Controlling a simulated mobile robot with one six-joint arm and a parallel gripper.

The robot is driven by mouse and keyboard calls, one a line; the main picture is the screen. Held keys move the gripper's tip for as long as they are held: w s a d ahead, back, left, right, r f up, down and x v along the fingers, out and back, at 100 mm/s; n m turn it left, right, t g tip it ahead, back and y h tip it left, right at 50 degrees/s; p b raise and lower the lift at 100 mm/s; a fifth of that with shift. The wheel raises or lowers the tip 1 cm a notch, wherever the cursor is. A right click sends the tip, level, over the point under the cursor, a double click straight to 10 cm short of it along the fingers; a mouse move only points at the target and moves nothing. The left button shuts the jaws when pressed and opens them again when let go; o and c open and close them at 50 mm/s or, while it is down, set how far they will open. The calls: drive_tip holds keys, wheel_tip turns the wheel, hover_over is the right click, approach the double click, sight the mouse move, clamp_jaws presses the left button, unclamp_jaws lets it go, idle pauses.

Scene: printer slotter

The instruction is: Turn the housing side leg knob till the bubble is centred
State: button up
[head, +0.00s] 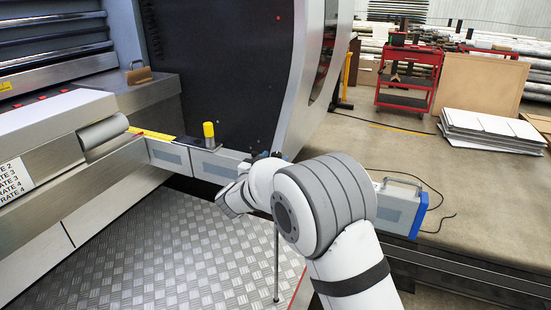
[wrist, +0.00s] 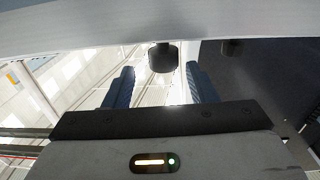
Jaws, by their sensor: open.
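In the wrist view, a short black round knob (wrist: 162,57) hangs under a pale beam (wrist: 80,38). The two dark blue fingers of my gripper (wrist: 160,73) are open, one on each side of the knob, with visible gaps. I cannot tell how deep the knob sits between them. In the head view my gripper (head: 232,203) is low beside the long grey beam (head: 222,166), partly hidden by my wrist. A thin upright leg rod (head: 276,262) stands below the beam. I cannot make out a bubble in either view.
A yellow-topped post (head: 208,130) stands on the beam. The checker-plate floor (head: 150,250) is clear. A red cart (head: 408,85) stands farther back.

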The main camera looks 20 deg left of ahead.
sight(277, 154)
drive_tip(key=shift+w+b, duration=0.35)
drive_tip(key=shift+w, duration=1.5)
drive_tip(key=shift+c, duration=0.5)
drive_tip(key=c, duration=0.9)
drive_tip(key=shift+o, duration=0.2)
drive_tip(key=h+p, duration=0.1)
drive_tip(key=p, duration=0.1)
drive_tip(key=m+h+p, duration=0.1)
drive_tip(key=p, duration=0.1)
drive_tip(key=shift+r, duration=0.35)
drive_tip(key=shift+m+g+h+p, duration=0.4)
drive_tip(key=shift+m+h+p, duration=0.5)
drive_tip(key=shift+p, duration=0.35)
drive_tip(key=m+h+p, duration=0.1)
drive_tip(key=g+h+p, duration=0.1)
drive_tip(key=h, duration=0.1)
drive_tip(key=shift+f+m, duration=0.3)
drive_tip(key=shift+m, duration=0.1)
